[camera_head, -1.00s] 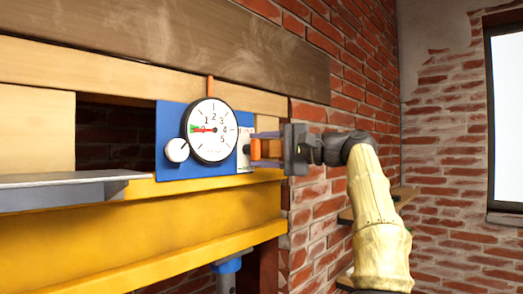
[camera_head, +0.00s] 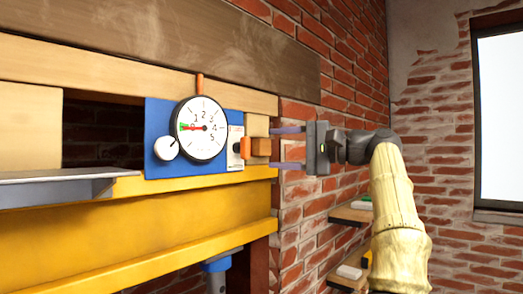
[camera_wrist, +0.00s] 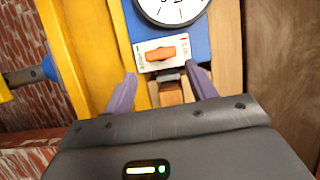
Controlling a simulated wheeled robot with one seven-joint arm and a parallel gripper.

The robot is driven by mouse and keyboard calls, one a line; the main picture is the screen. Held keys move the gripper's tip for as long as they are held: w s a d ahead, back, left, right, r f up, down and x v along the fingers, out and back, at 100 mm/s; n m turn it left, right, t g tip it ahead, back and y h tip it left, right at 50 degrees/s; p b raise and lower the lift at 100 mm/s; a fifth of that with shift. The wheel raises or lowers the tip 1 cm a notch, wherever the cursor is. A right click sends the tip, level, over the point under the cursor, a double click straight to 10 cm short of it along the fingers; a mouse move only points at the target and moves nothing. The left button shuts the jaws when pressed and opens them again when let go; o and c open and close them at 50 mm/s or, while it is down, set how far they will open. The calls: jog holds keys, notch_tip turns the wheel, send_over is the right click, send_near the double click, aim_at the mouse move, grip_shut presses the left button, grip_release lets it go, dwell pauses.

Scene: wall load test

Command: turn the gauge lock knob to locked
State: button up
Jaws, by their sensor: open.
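The orange lock knob (camera_head: 245,148) sits on a small white plate (camera_wrist: 148,63) at the right end of the blue gauge panel (camera_head: 155,115). In the wrist view the knob (camera_wrist: 160,53) is a bar lying across the plate; in the head view it stands about upright. The round white gauge (camera_head: 201,128) has a red needle pointing left, by a green mark. My gripper (camera_head: 273,148) is open and empty, right of the knob and apart from it. Its purple fingers also show in the wrist view (camera_wrist: 160,75).
A white round knob (camera_head: 166,147) is at the gauge's lower left. A yellow beam (camera_head: 190,215) runs below, and a grey ledge (camera_head: 55,190) juts out left. Wall shelves (camera_head: 350,214) are near my arm.

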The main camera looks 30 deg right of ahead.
jog(key=v, duration=0.5)
jog(key=shift+d, duration=0.1)
jog(key=shift+w, duration=0.1)
dwell(0.4)
